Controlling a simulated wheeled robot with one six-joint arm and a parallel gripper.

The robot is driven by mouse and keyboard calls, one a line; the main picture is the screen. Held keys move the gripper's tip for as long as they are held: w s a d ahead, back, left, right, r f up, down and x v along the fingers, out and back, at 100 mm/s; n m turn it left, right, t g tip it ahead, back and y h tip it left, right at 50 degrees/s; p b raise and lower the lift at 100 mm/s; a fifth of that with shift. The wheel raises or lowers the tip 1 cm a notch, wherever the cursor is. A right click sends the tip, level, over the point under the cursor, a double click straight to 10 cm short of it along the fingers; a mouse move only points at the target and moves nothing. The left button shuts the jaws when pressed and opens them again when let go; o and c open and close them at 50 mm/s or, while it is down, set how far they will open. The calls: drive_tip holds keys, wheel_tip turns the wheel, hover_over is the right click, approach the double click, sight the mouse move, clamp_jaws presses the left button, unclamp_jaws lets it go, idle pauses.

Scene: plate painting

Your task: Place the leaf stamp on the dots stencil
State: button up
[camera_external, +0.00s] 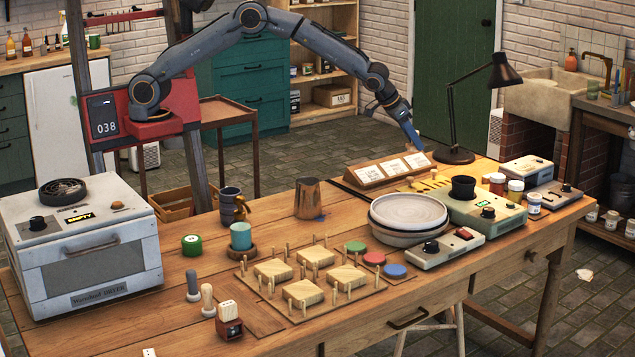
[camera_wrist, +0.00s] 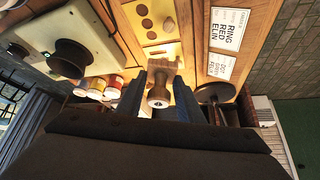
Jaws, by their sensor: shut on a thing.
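My gripper (camera_external: 418,147) is at the back right of the table, pointing down near the yellow stencils (camera_external: 424,184). In the wrist view, its two blue fingers (camera_wrist: 158,103) are on either side of a wooden stamp (camera_wrist: 158,98) and shut on it. The stamp's round handle end faces the camera. Its printing face is hidden, so its pattern cannot be told. A yellow stencil with round dark holes (camera_wrist: 149,14) lies beyond the stamp, and another yellow stencil edge shows behind the stamp. Whether the stamp touches a stencil cannot be told.
An order-card stand (camera_external: 385,172) is close by, with a black lamp (camera_external: 457,155) behind it. Paint jars (camera_external: 515,192), a turntable device (camera_external: 485,210) and stacked plates (camera_external: 408,214) stand nearby. Two more stamps (camera_external: 207,298) stand at the front left.

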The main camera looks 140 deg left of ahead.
sight(412, 178)
wheel_tip(412, 178, down, 9)
drive_tip(key=shift+f+p, duration=0.2)
drive_tip(key=shift+p, duration=0.95)
drive_tip(key=shift+f, duration=0.15)
drive_tip(key=o, duration=1)
drive_tip(key=shift+o, duration=0.2)
drive_tip(key=shift+r, duration=0.2)
drive_tip(key=b+v, duration=0.2)
drive_tip(key=v, duration=1)
drive_tip(key=shift+b, duration=0.35)
